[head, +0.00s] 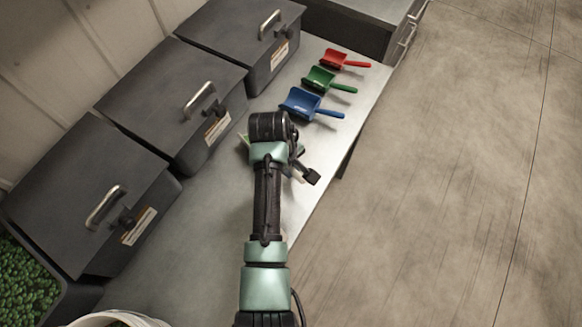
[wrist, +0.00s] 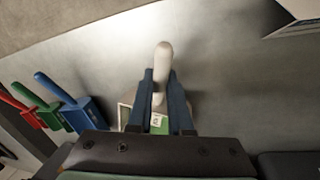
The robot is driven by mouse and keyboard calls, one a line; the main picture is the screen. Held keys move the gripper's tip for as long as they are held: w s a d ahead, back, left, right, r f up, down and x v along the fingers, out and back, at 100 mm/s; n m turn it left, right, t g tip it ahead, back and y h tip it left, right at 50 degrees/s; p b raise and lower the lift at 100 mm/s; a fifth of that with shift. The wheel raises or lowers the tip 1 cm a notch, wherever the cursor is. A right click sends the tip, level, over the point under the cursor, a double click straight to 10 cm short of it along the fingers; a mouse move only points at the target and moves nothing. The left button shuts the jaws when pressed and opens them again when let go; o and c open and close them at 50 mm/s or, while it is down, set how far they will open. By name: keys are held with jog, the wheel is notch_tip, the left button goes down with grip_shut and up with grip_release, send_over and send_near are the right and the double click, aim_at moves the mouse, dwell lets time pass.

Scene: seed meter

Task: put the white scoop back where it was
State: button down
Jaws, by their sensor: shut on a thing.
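The white scoop (wrist: 163,56) shows in the wrist view as a pale, rounded handle standing out between my fingers. My gripper (wrist: 161,82) is shut on this handle, with one dark blue finger on each side. Behind the fingers are pale edges and a green patch with a small white label; I cannot tell whether these belong to the scoop. In the head view my arm hides most of the scoop and the gripper, over the metal counter (head: 222,205) and near the blue scoop. I cannot tell whether the scoop touches the counter.
A blue scoop (head: 309,104), a green scoop (head: 328,81) and a red scoop (head: 344,60) lie in a row on the counter, handles toward the open edge. Three dark lidded bins (head: 85,195) line the wall. A white bucket rim (head: 118,318) is at the bottom.

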jog(key=shift+f, duration=0.5)
jog(key=shift+f, duration=0.1)
jog(key=c, duration=0.8)
grip_release()
jog(key=shift+c, duration=0.2)
